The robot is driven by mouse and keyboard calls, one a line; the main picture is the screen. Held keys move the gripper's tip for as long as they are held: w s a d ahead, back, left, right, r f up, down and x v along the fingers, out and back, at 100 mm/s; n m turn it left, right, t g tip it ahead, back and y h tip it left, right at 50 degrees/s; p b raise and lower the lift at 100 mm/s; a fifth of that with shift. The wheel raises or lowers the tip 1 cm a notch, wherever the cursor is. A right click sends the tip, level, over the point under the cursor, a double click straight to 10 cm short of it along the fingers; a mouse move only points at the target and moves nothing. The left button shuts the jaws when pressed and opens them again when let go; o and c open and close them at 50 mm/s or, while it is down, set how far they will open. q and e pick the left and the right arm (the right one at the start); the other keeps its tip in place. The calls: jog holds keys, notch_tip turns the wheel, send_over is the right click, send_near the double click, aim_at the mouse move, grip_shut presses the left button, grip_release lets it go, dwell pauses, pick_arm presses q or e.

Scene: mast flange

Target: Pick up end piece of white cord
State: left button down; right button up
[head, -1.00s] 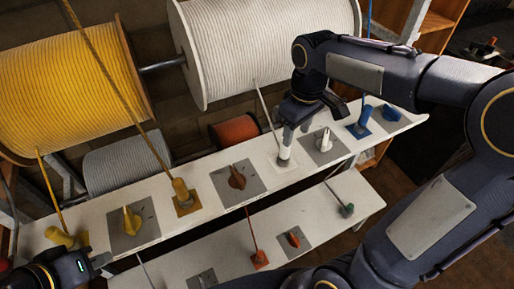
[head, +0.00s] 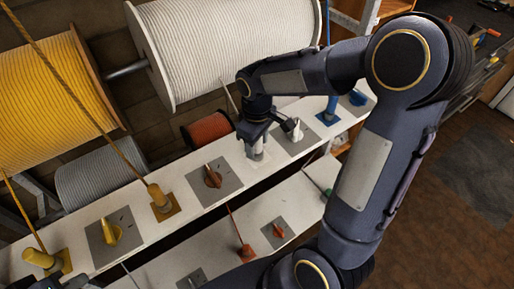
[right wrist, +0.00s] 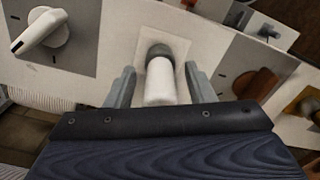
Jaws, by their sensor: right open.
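The white cord's end piece (right wrist: 160,92) is a white cylinder with a grey collar on a pale square plate of the upper shelf. In the right wrist view, it lies between the two fingers of my right gripper (right wrist: 161,72). The gripper is open, with a gap on each side. In the head view, my right gripper (head: 256,148) points down over the end piece and mostly hides it. The white cord (head: 230,97) slants up behind the gripper towards the white spool (head: 230,45). Only a sliver of my left gripper (head: 76,284) shows at the lower left; its fingers are unclear.
On the upper shelf (head: 135,225), the white switch (head: 296,130) stands right of the end piece and the orange switch (head: 212,176) left. Yellow end pieces stand further left, a blue one (head: 329,112) right. A lower shelf (head: 215,255) holds more cords and switches.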

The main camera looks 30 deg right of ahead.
grip_shut()
dwell(0.3)
